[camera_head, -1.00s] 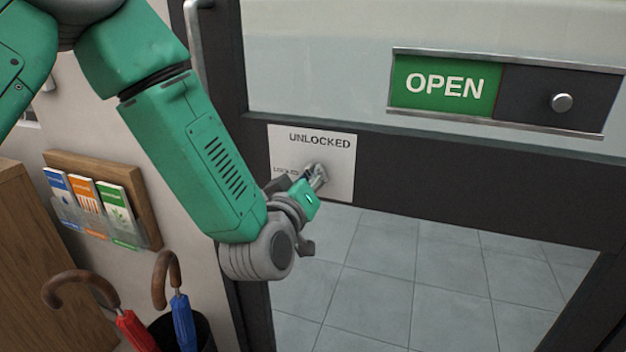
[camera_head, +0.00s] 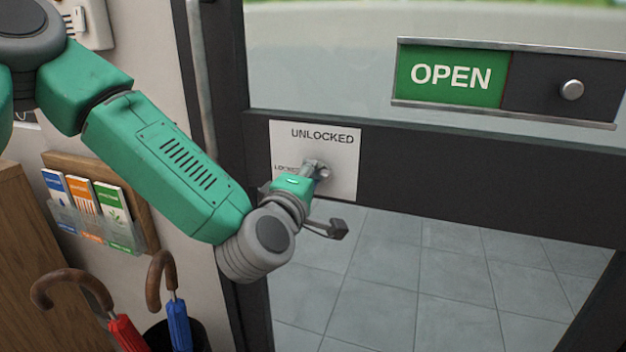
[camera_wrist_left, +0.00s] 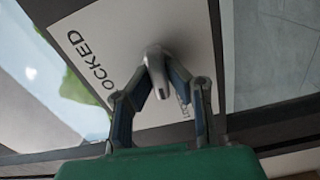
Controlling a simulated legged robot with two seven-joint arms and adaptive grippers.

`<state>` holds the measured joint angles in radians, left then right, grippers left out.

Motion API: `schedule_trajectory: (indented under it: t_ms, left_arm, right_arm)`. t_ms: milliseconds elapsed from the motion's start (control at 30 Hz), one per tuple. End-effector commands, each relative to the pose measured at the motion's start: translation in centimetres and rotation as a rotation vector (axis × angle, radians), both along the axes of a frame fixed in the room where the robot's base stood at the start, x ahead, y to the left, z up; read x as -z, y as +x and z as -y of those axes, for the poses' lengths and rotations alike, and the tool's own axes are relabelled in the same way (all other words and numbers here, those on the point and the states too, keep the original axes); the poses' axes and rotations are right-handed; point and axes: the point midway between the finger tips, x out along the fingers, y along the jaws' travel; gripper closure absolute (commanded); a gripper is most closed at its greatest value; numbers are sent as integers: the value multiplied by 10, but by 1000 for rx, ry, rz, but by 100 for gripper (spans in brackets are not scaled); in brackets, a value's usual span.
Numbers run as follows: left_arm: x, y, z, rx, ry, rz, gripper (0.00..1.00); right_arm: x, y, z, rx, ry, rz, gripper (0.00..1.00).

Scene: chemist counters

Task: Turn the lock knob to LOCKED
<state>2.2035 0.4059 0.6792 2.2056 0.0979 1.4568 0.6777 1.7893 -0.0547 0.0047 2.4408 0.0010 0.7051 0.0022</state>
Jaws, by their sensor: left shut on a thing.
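The silver lock knob (camera_head: 324,171) sits on a white plate (camera_head: 345,183) on the dark door rail. The plate reads UNLOCKED at the top and LOCKED, partly covered, at the left. My left gripper (camera_head: 312,170) is at the knob and hides part of it. In the left wrist view, the fingers (camera_wrist_left: 157,85) are on both sides of the knob's lever (camera_wrist_left: 154,70), shut on it. Part of the word UNLOCKED shows on the tilted plate (camera_wrist_left: 110,35) there. The knob's exact angle is hard to tell. My right gripper is out of view.
An OPEN slider sign (camera_head: 450,76) with a round knob is on the glass at upper right. A vertical door handle (camera_head: 200,80) stands left of the plate. A leaflet rack (camera_head: 100,205) and umbrellas (camera_head: 178,320) are at lower left, below my arm.

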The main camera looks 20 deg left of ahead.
Motion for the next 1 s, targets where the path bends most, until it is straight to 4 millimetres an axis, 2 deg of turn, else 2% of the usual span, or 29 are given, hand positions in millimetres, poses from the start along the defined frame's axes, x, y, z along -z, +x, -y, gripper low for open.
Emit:
schedule_trajectory:
  t_ms: [33,300,833,867,900,1000]
  left_arm:
    - [5,0,-1,-1,-24,-9,100]
    - [5,0,0,0,-113,-13,100]
    - [4,0,0,0,-134,-15,100]
    - [4,0,0,0,-134,-15,80]
    - [4,0,0,0,-134,-14,67]
    - [3,0,0,0,-133,-10,67]
  right_arm:
    - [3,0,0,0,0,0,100]
    - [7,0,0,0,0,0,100]
    - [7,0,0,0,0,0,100]
    - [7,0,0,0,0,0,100]
    - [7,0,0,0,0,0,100]
    - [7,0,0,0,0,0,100]
